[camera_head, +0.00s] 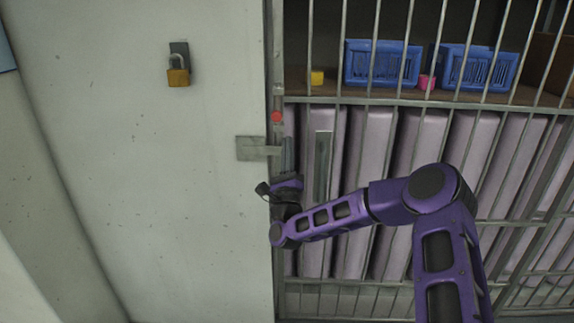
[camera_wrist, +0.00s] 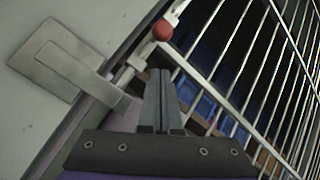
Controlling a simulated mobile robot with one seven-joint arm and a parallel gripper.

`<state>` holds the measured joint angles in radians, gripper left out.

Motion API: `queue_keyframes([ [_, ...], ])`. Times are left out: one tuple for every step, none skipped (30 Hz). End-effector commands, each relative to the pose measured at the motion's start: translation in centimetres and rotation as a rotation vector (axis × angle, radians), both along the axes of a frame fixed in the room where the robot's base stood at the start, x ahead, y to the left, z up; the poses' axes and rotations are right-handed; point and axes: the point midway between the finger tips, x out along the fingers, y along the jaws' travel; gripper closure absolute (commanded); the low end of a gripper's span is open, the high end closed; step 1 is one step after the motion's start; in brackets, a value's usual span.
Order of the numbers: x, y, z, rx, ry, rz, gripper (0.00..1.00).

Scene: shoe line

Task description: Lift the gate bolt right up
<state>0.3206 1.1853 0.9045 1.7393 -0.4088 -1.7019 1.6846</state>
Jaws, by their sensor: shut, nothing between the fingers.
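The gate bolt shows as a round red knob (camera_head: 276,117) at the left edge of the barred gate (camera_head: 392,101). In the wrist view the red knob (camera_wrist: 163,30) sits just beyond my fingertips, with pale metal below it. A grey metal plate with a bar (camera_head: 252,148) is on the pale wall, below and left of the knob; it also shows in the wrist view (camera_wrist: 50,60). My gripper (camera_head: 288,140) is shut and empty, pointing up, just below and slightly right of the knob. It appears apart from the knob. The bolt's lower part is partly hidden.
A brass padlock (camera_head: 178,73) hangs on the wall at upper left. Behind the bars are blue baskets (camera_head: 384,63), a yellow block (camera_head: 317,77) and a pink item (camera_head: 427,82) on a shelf. A vertical metal handle plate (camera_head: 323,165) is right of my gripper.

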Motion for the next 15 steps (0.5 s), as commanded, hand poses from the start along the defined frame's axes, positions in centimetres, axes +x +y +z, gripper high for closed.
queue_keyframes([
  [0.4, 0.3, 1.0, 0.001, -0.004, 0.001, 1.0],
  [0.4, 0.6, 1.4, 0.0, -0.002, 0.002, 1.0],
  [0.5, 0.9, 1.9, 0.0, -0.002, 0.002, 1.0],
  [0.6, 1.0, 2.2, 0.001, -0.002, 0.002, 1.0],
  [0.7, 1.2, 2.5, 0.0, -0.002, 0.002, 1.0],
  [0.8, 1.4, 2.8, 0.0, -0.002, 0.002, 1.0],
  [0.8, 1.5, 3.1, 0.0, -0.001, 0.001, 1.0],
  [0.9, 1.6, 3.2, 0.0, -0.001, 0.001, 1.0],
  [0.9, 1.6, 3.4, 0.001, 0.0, 0.001, 1.0],
  [1.0, 1.7, 3.5, 0.0, 0.0, 0.0, 1.0],
  [1.0, 1.7, 3.6, 0.0, 0.0, 0.0, 1.0],
  [1.0, 1.8, 3.6, 0.0, 0.0, 0.0, 1.0],
  [1.0, 1.8, 3.7, 0.0, 0.0, 0.0, 1.0],
  [1.0, 1.8, 3.7, 0.0, 0.0, 0.0, 1.0],
  [1.0, 1.8, 3.7, 0.0, 0.001, 0.001, 1.0],
])
